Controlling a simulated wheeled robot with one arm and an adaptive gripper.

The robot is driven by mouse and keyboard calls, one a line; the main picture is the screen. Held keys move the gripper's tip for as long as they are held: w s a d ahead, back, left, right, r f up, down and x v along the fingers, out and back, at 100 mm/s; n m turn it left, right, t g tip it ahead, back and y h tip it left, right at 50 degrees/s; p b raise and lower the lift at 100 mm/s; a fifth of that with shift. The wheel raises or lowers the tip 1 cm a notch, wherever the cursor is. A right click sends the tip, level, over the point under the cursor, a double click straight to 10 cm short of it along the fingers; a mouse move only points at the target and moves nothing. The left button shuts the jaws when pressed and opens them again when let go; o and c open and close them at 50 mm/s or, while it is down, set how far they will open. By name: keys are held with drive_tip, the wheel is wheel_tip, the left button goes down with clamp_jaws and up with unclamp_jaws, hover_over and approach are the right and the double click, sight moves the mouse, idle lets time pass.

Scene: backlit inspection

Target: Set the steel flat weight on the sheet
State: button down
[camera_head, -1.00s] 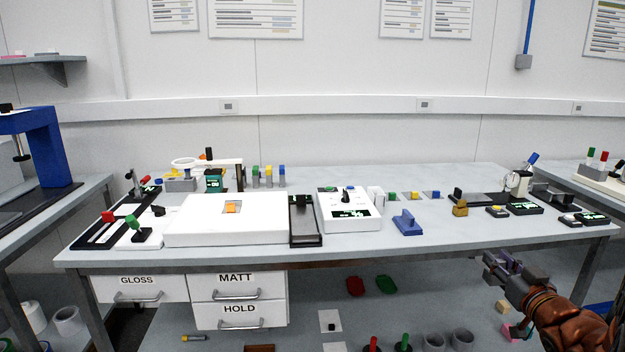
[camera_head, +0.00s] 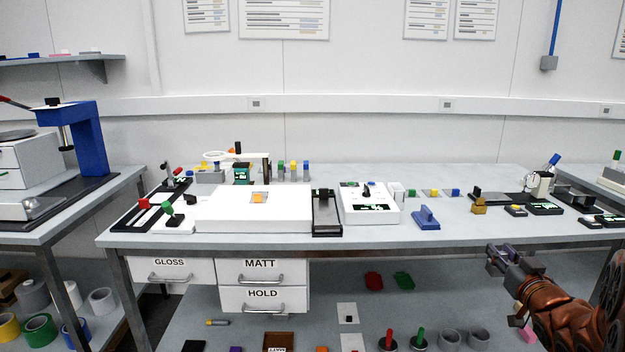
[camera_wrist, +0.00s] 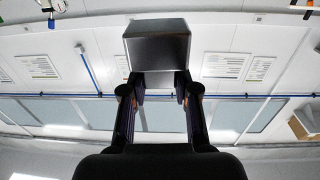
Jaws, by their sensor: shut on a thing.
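My gripper (camera_head: 497,258) is at the lower right of the head view, in front of the bench's front edge. In the wrist view it is shut on a dark grey, metallic-looking block (camera_wrist: 157,50), which I take as the steel flat weight. The block is held between both fingertips, clear of any surface. It is hard to make out in the head view. A pale sheet (camera_head: 342,309) lies on the lower shelf with a small black thing on it. Whether this is the task's sheet I cannot tell.
The bench (camera_head: 460,231) carries a white light box (camera_head: 217,214), a white instrument (camera_head: 386,214) and a blue block (camera_head: 426,219). Drawers (camera_head: 262,282) hang below. A blue press (camera_head: 88,135) stands on the left bench.

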drive_tip(key=w+a+f, duration=0.1)
drive_tip(key=w+a, duration=0.5)
drive_tip(key=a, duration=0.3)
drive_tip(key=w+a+y, duration=0.1)
drive_tip(key=w+a, duration=0.5)
drive_tip(key=a, duration=0.3)
drive_tip(key=w+a+f, duration=0.1)
drive_tip(key=w+a, duration=0.5)
drive_tip(key=a, duration=0.4)
wheel_tip(320, 180, up, 15)
drive_tip(key=p, duration=1.4)
drive_tip(key=shift+s+d+f+n+p, duration=0.15)
drive_tip(key=shift+d+f+n+p, duration=0.05)
drive_tip(key=shift+d+n+p, duration=0.2)
drive_tip(key=shift+d, duration=0.1)
